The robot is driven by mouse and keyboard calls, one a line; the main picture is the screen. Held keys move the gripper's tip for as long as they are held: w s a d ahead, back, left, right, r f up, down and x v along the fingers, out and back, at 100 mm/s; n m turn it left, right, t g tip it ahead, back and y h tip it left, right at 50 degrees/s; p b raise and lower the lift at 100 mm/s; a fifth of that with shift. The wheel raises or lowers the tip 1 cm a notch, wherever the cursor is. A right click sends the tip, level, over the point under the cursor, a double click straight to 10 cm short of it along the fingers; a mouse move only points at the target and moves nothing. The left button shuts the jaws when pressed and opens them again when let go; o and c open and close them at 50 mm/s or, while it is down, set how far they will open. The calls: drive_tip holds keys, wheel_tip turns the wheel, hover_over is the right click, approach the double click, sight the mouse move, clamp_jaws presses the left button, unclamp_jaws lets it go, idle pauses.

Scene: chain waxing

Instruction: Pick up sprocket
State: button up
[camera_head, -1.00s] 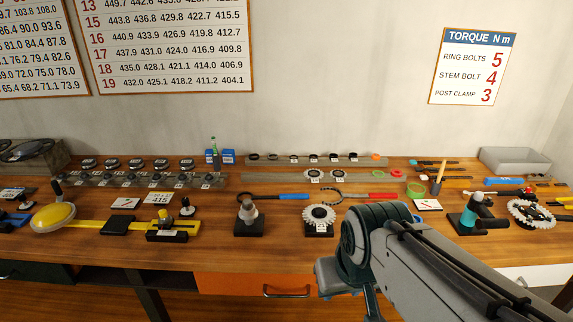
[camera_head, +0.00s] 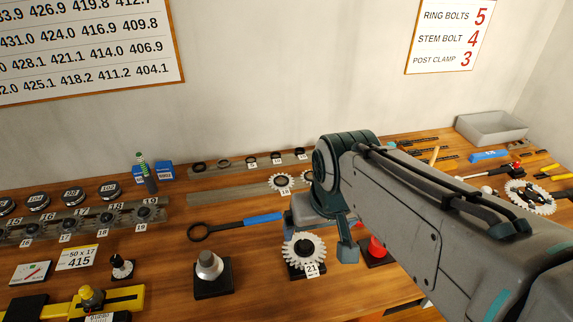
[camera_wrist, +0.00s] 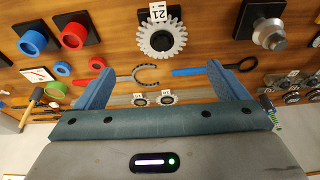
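A silver toothed sprocket (camera_head: 304,250) with a tag reading 21 rests on a black base on the bench. It also shows at the top of the wrist view (camera_wrist: 161,40). Smaller sprockets (camera_head: 282,183) stand on a rail behind it, one tagged 18; two show in the wrist view (camera_wrist: 167,100). My gripper (camera_wrist: 160,88) is open and empty, its two blue fingers wide apart. In the head view my gripper (camera_head: 325,225) hangs over the bench just behind and right of sprocket 21, apart from it as far as I can tell. My arm hides the bench to the right.
A silver-topped post (camera_head: 210,265) stands left of sprocket 21. A blue-handled tool (camera_head: 235,226) lies behind it. A red cup (camera_wrist: 73,35) and a blue cup (camera_wrist: 33,42) stand nearby.

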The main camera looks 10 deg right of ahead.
drive_tip(key=w+r+m+b, duration=0.1)
drive_tip(key=w+r, duration=0.2)
drive_tip(key=w, duration=0.6)
drive_tip(key=m+g+b, duration=0.2)
drive_tip(key=m+g, duration=0.1)
drive_tip(key=m, duration=0.1)
hover_over(281, 182)
drive_tip(key=f, duration=1.3)
drive_tip(key=shift+s+d+f, duration=0.15)
drive_tip(key=shift+d+f, duration=0.1)
drive_tip(key=shift+f, duration=0.15)
drive_tip(key=shift+a+f+p, duration=0.2)
drive_tip(key=shift+f+p, duration=0.35)
drive_tip(key=shift+f, duration=2.1)
drive_tip(key=shift+f, duration=0.1)
drive_tip(key=c, duration=1.1)
